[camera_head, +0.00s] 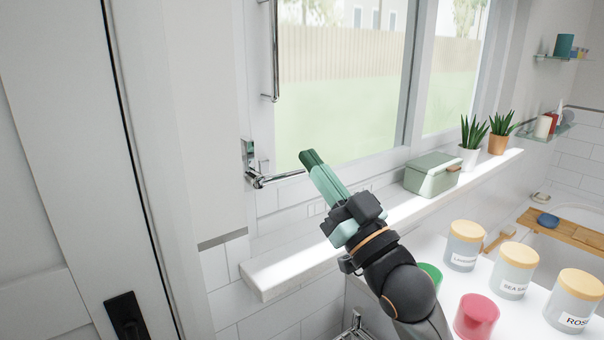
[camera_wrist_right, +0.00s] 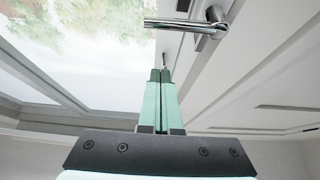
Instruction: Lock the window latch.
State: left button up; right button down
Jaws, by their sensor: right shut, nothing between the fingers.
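The window latch (camera_head: 255,170) is a chrome lever on the left side of the window frame. Its handle points right, roughly level, in the head view. My right gripper (camera_head: 309,158) is shut and empty, with its green fingertips just right of the lever's free end. In the right wrist view, the latch handle (camera_wrist_right: 180,24) runs across the top, and my shut right gripper (camera_wrist_right: 160,75) points up toward it from below. I cannot tell whether the fingertips touch the lever. My left gripper is not in view.
The white sill (camera_head: 290,268) runs below the window, with a green box (camera_head: 432,176) and potted plants (camera_head: 472,142) on it. Jars with wooden lids (camera_head: 515,268) and a pink cup (camera_head: 476,316) stand at the lower right. A vertical chrome bar (camera_head: 275,50) is above the latch.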

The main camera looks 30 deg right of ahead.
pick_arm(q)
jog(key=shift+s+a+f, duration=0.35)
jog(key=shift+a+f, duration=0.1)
pick_arm(e)
jog(key=w, duration=0.1)
jog(key=w+f, duration=0.2)
jog(key=shift+w+a+f, duration=0.1)
jog(key=shift+a+f, duration=0.15)
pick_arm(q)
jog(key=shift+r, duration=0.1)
pick_arm(e)
jog(key=shift+w, duration=0.1)
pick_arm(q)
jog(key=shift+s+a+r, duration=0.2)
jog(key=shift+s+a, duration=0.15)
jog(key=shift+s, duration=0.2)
pick_arm(e)
jog(key=shift+f+m+h, duration=0.2)
jog(key=shift+m+h, duration=0.2)
jog(key=shift+m, duration=0.3)
